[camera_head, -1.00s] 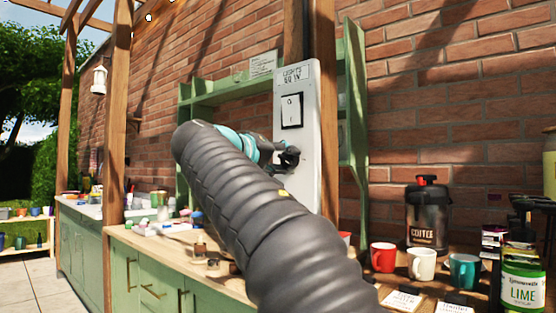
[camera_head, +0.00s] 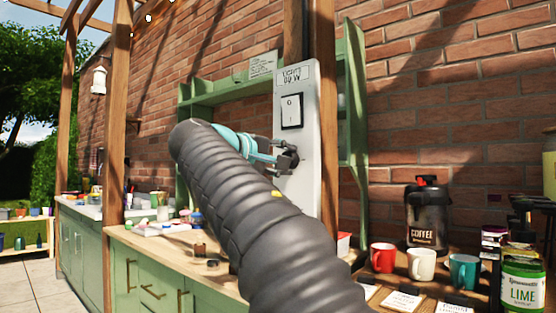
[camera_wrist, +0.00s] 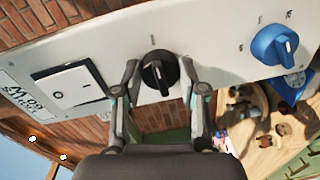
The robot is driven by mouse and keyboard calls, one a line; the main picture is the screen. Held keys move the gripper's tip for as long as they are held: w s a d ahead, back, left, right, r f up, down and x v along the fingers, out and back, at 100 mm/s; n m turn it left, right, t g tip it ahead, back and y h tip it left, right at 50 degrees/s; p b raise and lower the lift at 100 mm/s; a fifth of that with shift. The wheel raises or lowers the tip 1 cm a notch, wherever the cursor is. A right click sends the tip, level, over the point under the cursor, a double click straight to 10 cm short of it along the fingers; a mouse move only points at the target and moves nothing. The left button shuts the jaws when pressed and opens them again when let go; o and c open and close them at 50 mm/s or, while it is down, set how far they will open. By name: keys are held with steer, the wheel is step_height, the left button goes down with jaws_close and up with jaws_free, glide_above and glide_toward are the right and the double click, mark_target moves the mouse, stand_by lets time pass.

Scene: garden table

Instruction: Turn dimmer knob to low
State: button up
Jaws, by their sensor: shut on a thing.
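A pale panel (camera_head: 309,190) with a lights label stands upright against the wooden post. In the wrist view the panel (camera_wrist: 225,45) carries a black round knob (camera_wrist: 158,75) with a light pointer line, a blue knob (camera_wrist: 274,46) farther right, and a rocker switch (camera_wrist: 70,85) at left. The switch also shows in the head view (camera_head: 291,111). My gripper (camera_wrist: 161,75) is shut on the black knob, one finger on each side. In the head view my gripper (camera_head: 291,158) reaches the panel below the switch and hides the knob.
Green shelves (camera_head: 222,97) flank the panel before a brick wall. Below, the wooden counter holds small jars and bottles. At right stand a coffee dispenser (camera_head: 427,215), a red mug (camera_head: 383,257), a white mug (camera_head: 421,264), a teal mug (camera_head: 464,271) and a lime syrup can (camera_head: 523,284).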

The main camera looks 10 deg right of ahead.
steer(key=shift+s+d, duration=0.1)
steer(key=shift+d, duration=0.05)
steer(key=o, duration=0.8)
steer(key=shift+c, duration=0.2)
steer(key=o, duration=0.4)
steer(key=shift+d, duration=0.25)
steer(key=shift+a, duration=0.2)
steer(key=v, duration=1.2)
steer(key=shift+r, duration=0.1)
